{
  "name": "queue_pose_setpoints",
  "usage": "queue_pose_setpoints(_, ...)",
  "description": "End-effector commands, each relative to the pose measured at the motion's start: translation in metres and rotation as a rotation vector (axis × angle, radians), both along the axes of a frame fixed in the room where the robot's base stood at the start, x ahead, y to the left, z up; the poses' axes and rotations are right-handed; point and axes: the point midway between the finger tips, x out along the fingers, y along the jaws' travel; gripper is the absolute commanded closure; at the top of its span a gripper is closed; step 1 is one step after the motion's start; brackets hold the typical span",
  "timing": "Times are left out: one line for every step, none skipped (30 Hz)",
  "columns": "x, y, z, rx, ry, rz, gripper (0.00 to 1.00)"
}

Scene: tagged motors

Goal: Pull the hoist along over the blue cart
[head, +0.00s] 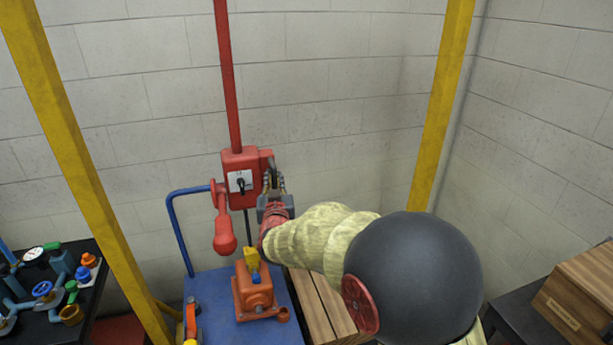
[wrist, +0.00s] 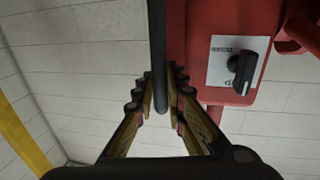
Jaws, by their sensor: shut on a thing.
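The hoist is a red box (head: 240,178) with a white switch plate and black knob, hanging from a red post; a red lever hangs on its left side. In the wrist view its red body (wrist: 198,40) fills the upper right. A dark upright bar (wrist: 158,60) stands beside the box. My gripper (head: 273,185) is at the box's right side, its fingers (wrist: 160,100) shut on that bar. The blue cart (head: 213,300) is below the hoist, carrying an orange motor (head: 258,293) with a yellow block on top. A thin dark line hangs from the box towards the block; whether they touch is unclear.
Yellow posts stand at left (head: 80,170) and right (head: 440,105). A dark table (head: 75,325) with pipes and valves is at the left. A slatted wooden surface (head: 315,305) lies right of the cart, and a wooden box (head: 580,300) stands at the far right.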

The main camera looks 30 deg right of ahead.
Motion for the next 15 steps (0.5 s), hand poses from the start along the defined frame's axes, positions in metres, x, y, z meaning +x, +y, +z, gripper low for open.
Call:
queue_pose_setpoints(0.004,0.016,-0.001,0.003,0.005,0.001,1.00)
queue_pose_setpoints(0.006,0.024,-0.001,0.003,0.004,0.000,1.00)
queue_pose_setpoints(0.008,0.035,0.000,0.003,0.004,0.000,1.00)
queue_pose_setpoints(0.010,0.042,0.000,0.004,0.004,-0.001,1.00)
queue_pose_setpoints(0.012,0.049,0.000,0.003,0.004,-0.002,1.00)
queue_pose_setpoints(0.014,0.058,0.000,0.003,0.004,-0.001,1.00)
queue_pose_setpoints(0.015,0.063,0.000,0.004,0.004,-0.002,1.00)
queue_pose_setpoints(0.016,0.069,0.000,0.003,0.003,-0.001,1.00)
queue_pose_setpoints(0.018,0.076,-0.001,0.003,0.004,-0.002,1.00)
queue_pose_setpoints(0.019,0.081,-0.001,0.003,0.004,-0.001,1.00)
queue_pose_setpoints(0.020,0.085,-0.001,0.003,0.003,-0.001,1.00)
queue_pose_setpoints(0.021,0.089,-0.001,0.003,0.003,-0.002,1.00)
queue_pose_setpoints(0.022,0.092,0.000,0.002,0.002,-0.002,1.00)
queue_pose_setpoints(0.023,0.095,-0.001,0.002,0.002,-0.002,1.00)
queue_pose_setpoints(0.024,0.098,-0.001,0.002,0.001,-0.003,1.00)
